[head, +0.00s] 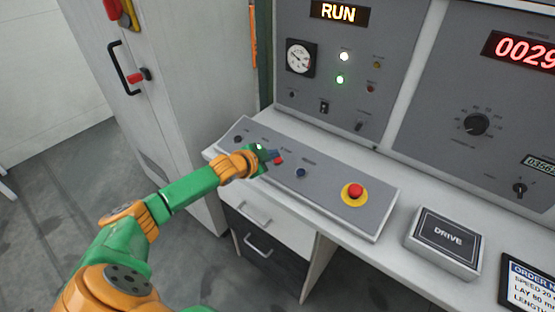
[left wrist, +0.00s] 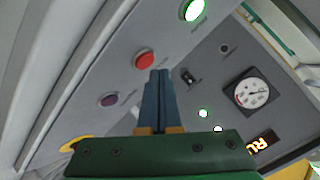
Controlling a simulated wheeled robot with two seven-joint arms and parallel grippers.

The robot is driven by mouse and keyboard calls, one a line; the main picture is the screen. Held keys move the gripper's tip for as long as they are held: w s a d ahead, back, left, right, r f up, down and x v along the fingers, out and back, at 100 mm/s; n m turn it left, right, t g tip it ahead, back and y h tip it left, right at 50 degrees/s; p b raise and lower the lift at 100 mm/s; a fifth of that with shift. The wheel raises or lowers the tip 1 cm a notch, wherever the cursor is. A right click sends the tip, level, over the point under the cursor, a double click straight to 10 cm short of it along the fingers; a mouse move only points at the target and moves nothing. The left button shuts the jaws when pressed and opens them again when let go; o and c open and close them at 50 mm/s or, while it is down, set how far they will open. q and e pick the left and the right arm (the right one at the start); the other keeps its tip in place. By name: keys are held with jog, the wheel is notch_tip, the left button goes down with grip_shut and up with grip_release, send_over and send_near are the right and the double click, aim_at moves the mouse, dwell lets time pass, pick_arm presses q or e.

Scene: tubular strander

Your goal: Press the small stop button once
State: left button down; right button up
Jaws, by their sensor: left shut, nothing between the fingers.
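The small red stop button (head: 278,161) sits on the sloped grey console (head: 325,196), between a lit green button (head: 259,147) and a blue button (head: 300,173). My left gripper (head: 272,155) is shut and empty, with its blue-grey fingertips right beside the red button in the head view. The display (head: 340,12) reads RUN. My right gripper is not in view.
A large red mushroom button on a yellow base (head: 354,192) stands further right on the console. A box marked DRIVE (head: 445,241) and a dark order screen (head: 527,283) lie right of it. The upright panel (head: 350,70) with a gauge rises behind. A cabinet (head: 165,80) stands left.

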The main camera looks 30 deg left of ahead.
pick_arm(q)
jog(key=shift+f, duration=0.1)
jog(key=shift+w+f+b, duration=0.15)
jog(key=shift+f+b, duration=0.5)
jog(key=shift+f, duration=0.1)
dwell(0.7)
jog(key=shift+r, duration=0.15)
jog(key=shift+r+p, duration=0.65)
jog(key=shift+p, duration=0.45)
jog(key=r+p, duration=0.1)
jog(key=p, duration=0.1)
jog(key=s+r+p, duration=0.1)
jog(key=r+p, duration=0.3)
jog(key=shift+s, duration=0.35)
jog(key=shift+f, duration=0.1)
